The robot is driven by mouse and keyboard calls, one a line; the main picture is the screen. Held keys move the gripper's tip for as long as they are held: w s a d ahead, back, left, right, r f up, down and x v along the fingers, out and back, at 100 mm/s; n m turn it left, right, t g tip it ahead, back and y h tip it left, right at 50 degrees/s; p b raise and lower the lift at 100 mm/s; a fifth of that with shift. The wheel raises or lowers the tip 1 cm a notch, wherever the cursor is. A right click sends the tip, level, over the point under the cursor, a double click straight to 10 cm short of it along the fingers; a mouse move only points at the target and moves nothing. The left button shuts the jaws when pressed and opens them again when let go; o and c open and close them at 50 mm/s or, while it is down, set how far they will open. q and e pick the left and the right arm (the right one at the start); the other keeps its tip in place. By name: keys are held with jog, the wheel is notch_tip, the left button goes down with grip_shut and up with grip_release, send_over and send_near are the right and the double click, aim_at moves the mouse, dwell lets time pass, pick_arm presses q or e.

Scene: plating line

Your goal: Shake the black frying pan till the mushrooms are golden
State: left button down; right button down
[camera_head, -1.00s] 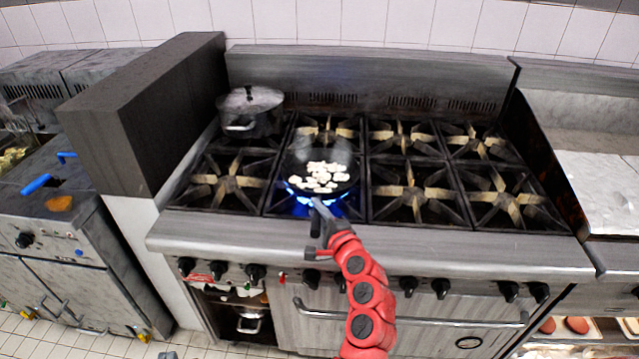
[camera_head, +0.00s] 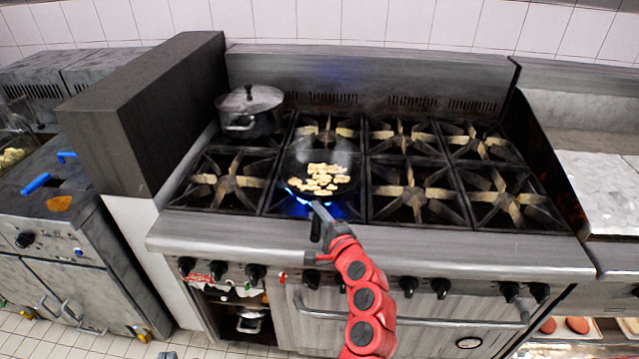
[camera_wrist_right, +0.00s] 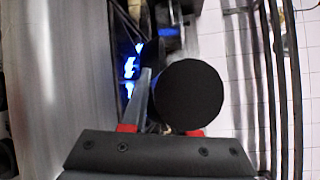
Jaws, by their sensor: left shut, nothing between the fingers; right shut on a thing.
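The black frying pan (camera_head: 345,190) sits over a front burner of the range, with blue flame showing under its front left edge. Several sliced mushrooms (camera_head: 322,179), pale tan to light golden, lie spread in it, with faint steam above. My right gripper (camera_head: 318,228), on the red arm, is shut on the pan's handle at the range's front edge. In the right wrist view, a black round shape (camera_wrist_right: 188,95), apparently the handle end, hides most of the pan. My left gripper (camera_head: 168,355) shows only as a small grey tip at the bottom edge, shut and empty.
A lidded pot (camera_head: 250,112) stands on the back left burner. The other burners (camera_head: 415,190) are bare. A dark tall panel (camera_head: 150,110) borders the range on the left, and a flat metal griddle (camera_head: 600,185) lies to the right.

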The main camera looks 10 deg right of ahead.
jog(key=s, duration=0.2)
jog(key=shift+s+a, duration=0.35)
jog(key=shift+a, duration=0.05)
jog(key=w, duration=0.2)
jog(key=w+d, duration=0.1)
jog(key=shift+w+r, duration=0.2)
jog(key=shift+r, duration=0.15)
jog(key=s, duration=0.1)
jog(key=s+f, duration=0.1)
jog(key=shift+s+a, duration=0.3)
jog(key=shift+a, duration=0.1)
jog(key=shift+d+r, duration=0.1)
jog(key=shift+r, duration=0.15)
jog(key=w, duration=0.2)
jog(key=shift+w+d+r, duration=0.2)
jog(key=shift+w+d, duration=0.1)
jog(key=shift+w, duration=0.1)
jog(key=shift+w+d+f, duration=0.15)
jog(key=shift+w+f, duration=0.15)
jog(key=shift+s+r, duration=0.2)
jog(key=shift+s, duration=0.05)
jog(key=shift+w+f, duration=0.1)
